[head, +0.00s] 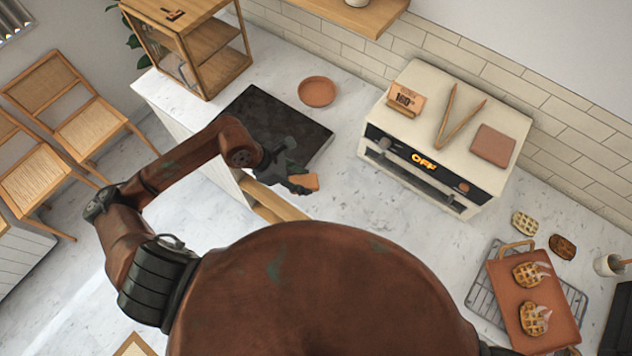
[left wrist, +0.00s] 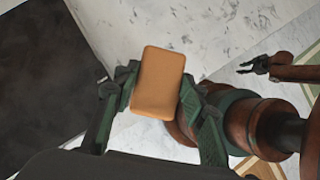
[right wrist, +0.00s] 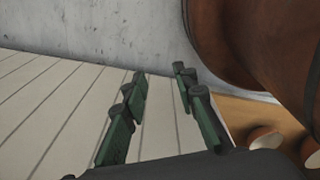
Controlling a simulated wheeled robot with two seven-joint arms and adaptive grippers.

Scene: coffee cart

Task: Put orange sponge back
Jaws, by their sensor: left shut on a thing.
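The orange sponge (head: 307,182) is held in my left gripper (head: 296,179), above the counter just off the front right of the black cooktop. In the left wrist view the sponge (left wrist: 158,82) is a rounded orange-brown block between the two green fingers, gripped at its sides. My right gripper (right wrist: 160,75) is empty, its two fingers apart, low in front of white plank panelling. The left wrist view also shows it at the right edge. A round terracotta dish (head: 317,91) lies empty on the counter behind the cooktop.
The black cooktop (head: 262,108) is left of the white oven (head: 440,135), which carries tongs (head: 452,115), a price sign (head: 406,100) and a square terracotta block (head: 493,144). A wooden display case (head: 190,50) stands back left. Waffles lie on a tray (head: 510,300) at right. The counter before the oven is clear.

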